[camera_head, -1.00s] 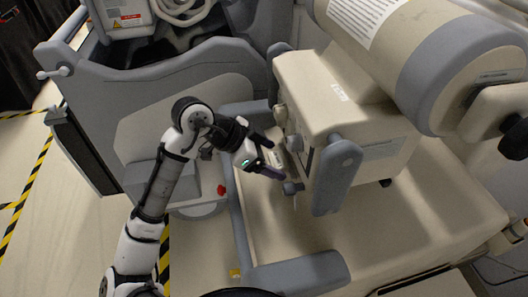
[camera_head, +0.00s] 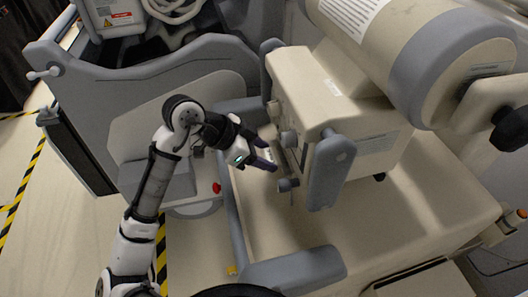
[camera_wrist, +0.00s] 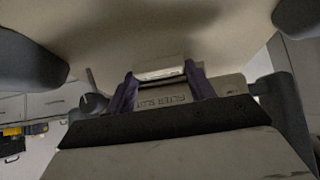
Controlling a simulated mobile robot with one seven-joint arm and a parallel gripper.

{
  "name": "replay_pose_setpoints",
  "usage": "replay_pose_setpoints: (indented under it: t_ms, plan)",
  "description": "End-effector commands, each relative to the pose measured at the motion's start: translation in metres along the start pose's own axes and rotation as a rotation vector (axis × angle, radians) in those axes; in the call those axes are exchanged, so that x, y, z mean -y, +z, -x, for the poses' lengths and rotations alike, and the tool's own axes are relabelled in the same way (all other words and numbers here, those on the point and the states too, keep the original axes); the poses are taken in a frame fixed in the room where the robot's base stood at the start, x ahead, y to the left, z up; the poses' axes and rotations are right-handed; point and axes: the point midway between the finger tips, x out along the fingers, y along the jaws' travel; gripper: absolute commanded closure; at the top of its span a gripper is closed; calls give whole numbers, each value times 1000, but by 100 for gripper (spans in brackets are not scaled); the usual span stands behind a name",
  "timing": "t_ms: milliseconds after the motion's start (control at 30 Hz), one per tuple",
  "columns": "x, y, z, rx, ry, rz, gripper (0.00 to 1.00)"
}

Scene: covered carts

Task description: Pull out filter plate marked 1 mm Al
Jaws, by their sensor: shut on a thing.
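The filter plate (camera_wrist: 160,73) shows in the wrist view as a pale, narrow edge, with any marking on it too small to read. My gripper (camera_head: 268,155) is at the front of the beige housing (camera_head: 318,106), and its dark purple fingers are shut on the plate from both sides. The wrist view shows the fingers of my gripper (camera_wrist: 161,71) at the two ends of the plate's edge. An engraved label reading "FILTER SLOT" (camera_wrist: 164,97) appears inverted between the fingers. The rest of the plate is hidden.
Knobs (camera_head: 289,139) stick out from the housing close to my fingers. A grey upright handle (camera_head: 330,172) stands to the right. A large cylinder (camera_head: 428,55) lies above the housing. A grey rail (camera_head: 228,200) runs below my gripper. The beige cart top (camera_head: 385,225) is clear.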

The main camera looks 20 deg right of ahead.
Motion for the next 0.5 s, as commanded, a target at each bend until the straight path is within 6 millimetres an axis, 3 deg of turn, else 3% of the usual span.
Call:
replay_pose_setpoints:
  t_ms: [500]
  plan:
    - [0, 11, 11, -1, 0, 0, 72]
